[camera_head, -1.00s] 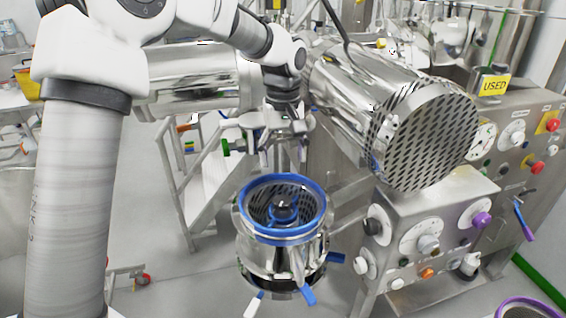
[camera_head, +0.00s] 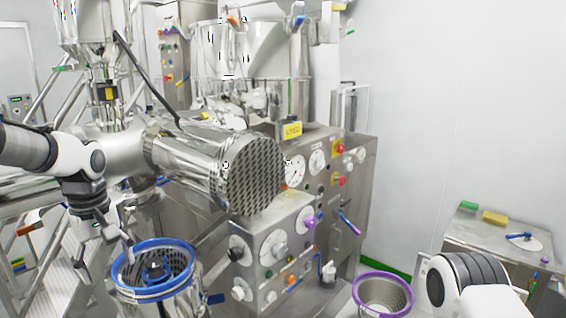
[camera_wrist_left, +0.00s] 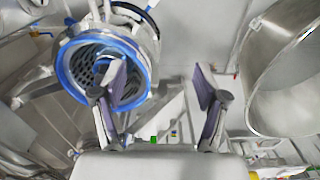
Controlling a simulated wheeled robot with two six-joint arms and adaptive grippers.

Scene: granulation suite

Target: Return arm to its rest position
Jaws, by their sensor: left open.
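My left arm (camera_head: 30,148) reaches in from the left edge of the head view. My left gripper (camera_head: 104,258) points down, open and empty, by the left side of a steel vessel with a blue rim (camera_head: 190,254). In the left wrist view the two fingers of the left gripper (camera_wrist_left: 160,84) are spread apart with nothing between them. The left finger overlaps the blue rim (camera_wrist_left: 66,72) in that view; I cannot tell the gap. A white and dark link of my right arm (camera_head: 470,280) shows at the bottom right; its gripper is out of frame.
A steel drum with a perforated end (camera_head: 256,175) lies above a control box (camera_head: 270,250) with knobs. A vessel with a purple rim (camera_head: 383,290) stands at the bottom. A steel table (camera_head: 480,238) stands at the right. A large steel bowl (camera_wrist_left: 290,70) shows in the wrist view.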

